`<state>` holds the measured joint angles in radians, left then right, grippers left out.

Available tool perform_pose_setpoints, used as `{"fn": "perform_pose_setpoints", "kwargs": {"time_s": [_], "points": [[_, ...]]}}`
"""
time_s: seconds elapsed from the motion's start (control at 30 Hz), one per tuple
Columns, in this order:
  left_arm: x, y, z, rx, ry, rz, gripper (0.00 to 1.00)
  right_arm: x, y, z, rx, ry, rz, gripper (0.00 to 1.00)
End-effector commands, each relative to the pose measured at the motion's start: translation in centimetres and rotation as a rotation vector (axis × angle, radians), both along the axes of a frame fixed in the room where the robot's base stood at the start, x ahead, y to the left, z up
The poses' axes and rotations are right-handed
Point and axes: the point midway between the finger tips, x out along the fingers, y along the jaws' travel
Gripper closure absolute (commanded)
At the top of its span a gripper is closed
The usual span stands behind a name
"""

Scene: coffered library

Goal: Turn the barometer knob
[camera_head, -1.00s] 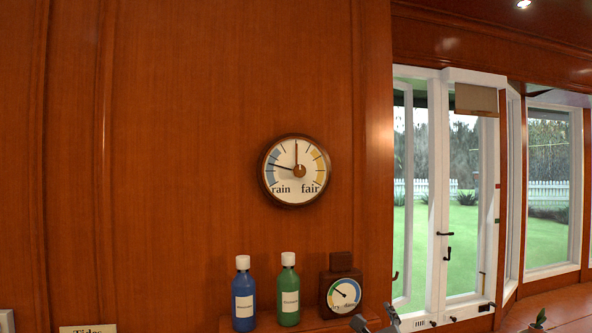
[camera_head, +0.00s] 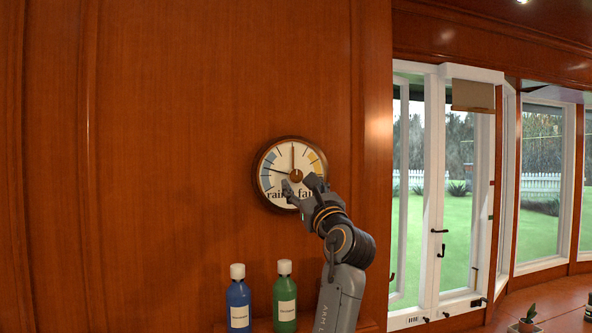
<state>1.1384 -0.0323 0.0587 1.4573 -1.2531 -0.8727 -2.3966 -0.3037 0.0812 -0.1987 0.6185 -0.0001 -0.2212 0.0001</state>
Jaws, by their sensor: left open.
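The round barometer (camera_head: 271,160) hangs on the wood-panelled wall, with a brown rim and a white face marked "rain" and "fair". Its brass knob (camera_head: 296,176) sits at the centre of the face. One thin hand points straight up and a dark one points left, a little upward. My left gripper (camera_head: 300,185) is in front of the lower right of the dial, its fingers open and spread just below the knob. It covers part of the word "fair" and the lower right rim. I cannot tell whether a finger touches the knob. My right gripper is not in view.
Below, a blue bottle (camera_head: 238,300) and a green bottle (camera_head: 285,298) stand on a shelf, left of my arm. White-framed windows (camera_head: 434,190) are at the right, with a potted plant (camera_head: 527,318) low down. The wall left of the barometer is clear.

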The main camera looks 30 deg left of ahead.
Motion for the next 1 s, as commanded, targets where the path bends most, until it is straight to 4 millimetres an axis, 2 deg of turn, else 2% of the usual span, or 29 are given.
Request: {"fn": "perform_pose_setpoints", "kwargs": {"time_s": [0.03,0.23,0.63,0.67,0.9,0.93,1.0], "points": [[0.5,0.8,0.8,0.001,0.001,0.002,0.46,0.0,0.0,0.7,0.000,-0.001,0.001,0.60],[2.0,2.7,1.5,0.000,0.001,0.000,0.46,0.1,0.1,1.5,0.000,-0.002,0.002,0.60],[2.5,3.3,1.6,0.000,0.000,-0.002,0.46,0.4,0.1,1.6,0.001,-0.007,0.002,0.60],[2.5,3.3,1.6,0.000,0.000,-0.002,0.48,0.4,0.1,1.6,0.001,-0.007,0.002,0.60],[2.5,3.3,1.6,0.000,0.000,-0.002,0.97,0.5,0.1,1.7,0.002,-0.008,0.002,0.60],[2.5,3.3,1.6,0.000,0.000,-0.002,1.00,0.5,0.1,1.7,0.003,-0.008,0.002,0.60],[2.5,3.3,1.6,0.000,-0.001,-0.003,1.00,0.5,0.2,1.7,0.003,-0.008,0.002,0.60]]}}
